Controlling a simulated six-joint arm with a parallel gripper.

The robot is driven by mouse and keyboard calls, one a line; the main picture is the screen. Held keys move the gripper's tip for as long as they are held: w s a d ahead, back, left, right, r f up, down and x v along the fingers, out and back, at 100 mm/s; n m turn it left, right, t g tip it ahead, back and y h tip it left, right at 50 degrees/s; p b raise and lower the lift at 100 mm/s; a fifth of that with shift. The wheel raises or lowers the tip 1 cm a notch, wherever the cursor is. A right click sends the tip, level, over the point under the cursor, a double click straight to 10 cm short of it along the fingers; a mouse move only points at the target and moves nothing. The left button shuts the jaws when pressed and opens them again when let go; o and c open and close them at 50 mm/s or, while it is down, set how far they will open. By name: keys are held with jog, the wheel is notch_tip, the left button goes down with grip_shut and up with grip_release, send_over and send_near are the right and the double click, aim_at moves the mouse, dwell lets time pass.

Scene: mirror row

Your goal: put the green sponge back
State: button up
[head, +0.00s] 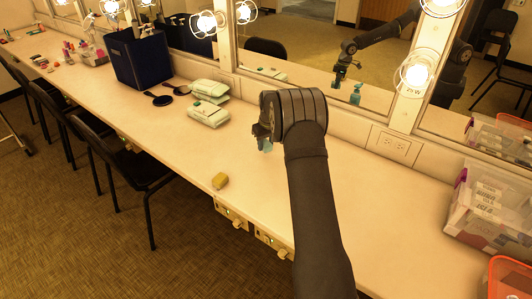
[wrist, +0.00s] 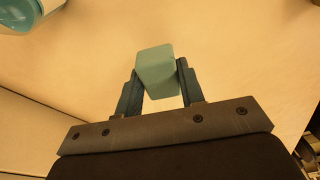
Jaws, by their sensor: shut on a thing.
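In the wrist view the green sponge (wrist: 156,70), a pale green block, sits between the two dark fingers of my gripper (wrist: 158,80). The gripper is shut on it, and the sponge sticks out past the fingertips over the pale counter. In the head view my gripper (head: 262,138) is over the middle of the counter (head: 185,140); the wrist hides most of it. A small bluish patch shows at the fingers, and I cannot tell whether it is the sponge. A yellow sponge (head: 220,181) lies near the counter's front edge.
A teal round object (wrist: 18,14) is at the wrist view's top left corner. Pale green-and-white packs (head: 209,114), dark hand mirrors (head: 160,98) and a navy box (head: 138,55) stand left. A clear bin (head: 488,205) is right. The wall mirror (head: 300,45) reflects my arm and a teal bottle.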

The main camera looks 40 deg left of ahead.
aim_at(266, 158)
jog(key=shift+f, duration=2.15)
jog(key=shift+f, duration=0.15)
jog(key=o, duration=1)
jog(key=shift+c, duration=0.2)
jog(key=r, duration=0.4)
jog(key=d+r, duration=0.1)
jog(key=r, duration=0.7)
jog(key=shift+s+d+r, duration=0.1)
jog(key=shift+s+d, duration=0.25)
